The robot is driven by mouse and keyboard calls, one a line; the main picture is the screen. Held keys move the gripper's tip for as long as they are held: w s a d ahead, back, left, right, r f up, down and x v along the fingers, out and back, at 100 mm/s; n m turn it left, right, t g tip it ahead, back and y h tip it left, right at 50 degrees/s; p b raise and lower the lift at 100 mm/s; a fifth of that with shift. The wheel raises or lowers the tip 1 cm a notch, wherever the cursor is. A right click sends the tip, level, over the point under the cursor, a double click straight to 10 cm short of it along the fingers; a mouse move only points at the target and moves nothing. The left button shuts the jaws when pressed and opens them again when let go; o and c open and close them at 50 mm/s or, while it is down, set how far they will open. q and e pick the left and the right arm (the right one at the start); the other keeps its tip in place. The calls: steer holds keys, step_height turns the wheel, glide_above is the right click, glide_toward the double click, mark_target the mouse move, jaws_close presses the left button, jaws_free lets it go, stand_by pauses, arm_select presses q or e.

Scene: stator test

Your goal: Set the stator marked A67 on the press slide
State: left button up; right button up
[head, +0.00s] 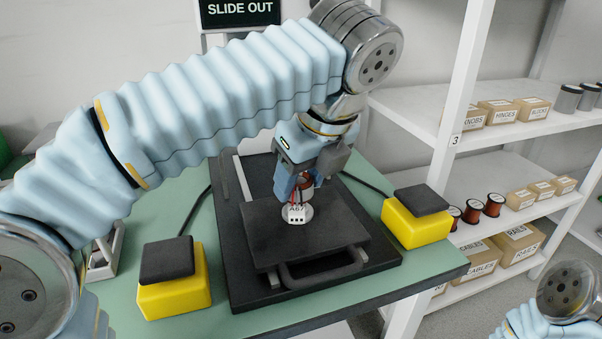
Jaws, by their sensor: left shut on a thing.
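The stator marked A67 (297,213) has a white connector block with its label facing me, a metal ring base and copper windings. It is at the middle of the dark press slide plate (338,243). My left gripper (306,183) is above it, pointing down and shut on the stator's upper part. The stator's base looks level with the plate, but I cannot tell whether it touches. The fingers hide part of the windings. Only part of my right arm (566,292) shows at the lower right corner; its gripper is out of view.
Yellow blocks with black tops stand left (174,290) and right (417,221) of the slide on the green table (240,324). A handle (322,272) is at the slide's front. A "SLIDE OUT" sign (240,10) is behind. White shelves (420,100) with boxes and spools stand at right.

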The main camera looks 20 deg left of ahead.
arm_select(q)
steer(key=shift+f, duration=0.4)
steer(key=shift+f, duration=0.35)
steer(key=o, duration=1.2)
steer(key=shift+r, duration=0.1)
